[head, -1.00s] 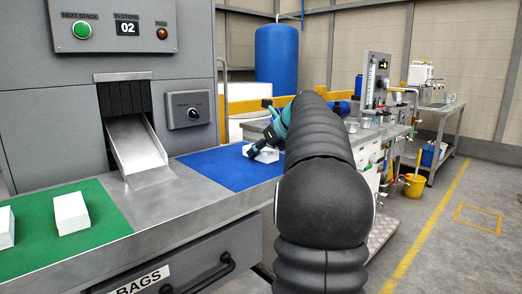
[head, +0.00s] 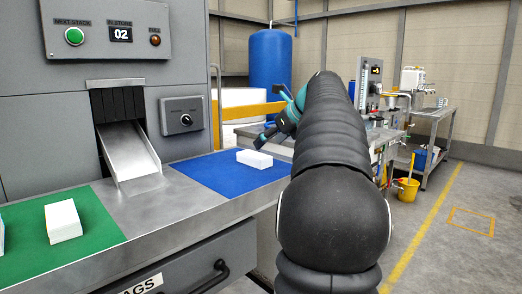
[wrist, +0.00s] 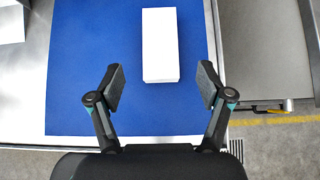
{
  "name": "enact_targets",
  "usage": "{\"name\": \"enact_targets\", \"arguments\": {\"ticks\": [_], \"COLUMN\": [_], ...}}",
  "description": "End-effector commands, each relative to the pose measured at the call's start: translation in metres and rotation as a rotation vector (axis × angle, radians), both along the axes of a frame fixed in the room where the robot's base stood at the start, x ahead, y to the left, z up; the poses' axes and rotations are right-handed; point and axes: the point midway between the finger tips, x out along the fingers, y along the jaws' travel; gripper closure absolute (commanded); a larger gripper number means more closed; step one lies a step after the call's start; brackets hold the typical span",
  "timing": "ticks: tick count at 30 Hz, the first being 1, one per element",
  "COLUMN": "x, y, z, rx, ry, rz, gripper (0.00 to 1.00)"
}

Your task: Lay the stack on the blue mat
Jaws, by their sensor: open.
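A white stack (head: 255,159) lies flat on the blue mat (head: 207,174), towards the mat's far right part. In the wrist view the stack (wrist: 160,45) is a plain white block, fully inside the edges of the blue mat (wrist: 85,95). My gripper (head: 266,137) is above and just behind the stack in the head view, partly hidden by my arm. In the wrist view my gripper (wrist: 161,88) has its two fingers spread wide. The stack lies ahead of the fingertips, and nothing is between them.
Another white stack (head: 63,221) lies on the green mat (head: 100,214), with a second cut off at the left edge. A metal chute (head: 130,153) slopes onto the bench. A control panel (head: 110,36) reads 02. A yellow bucket (head: 407,189) stands on the floor at right.

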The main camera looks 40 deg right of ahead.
Motion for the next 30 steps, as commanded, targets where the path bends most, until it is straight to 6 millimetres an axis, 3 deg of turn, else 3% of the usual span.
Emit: {"name": "enact_targets", "arguments": {"ticks": [9,30], "x": [-0.024,-0.025], "y": [-0.002,-0.002], "z": [0.021,0.022], "rx": [0.000,0.000], "ry": [0.000,0.000], "rz": [-0.001,0.000], "gripper": [0.22,0.22]}}
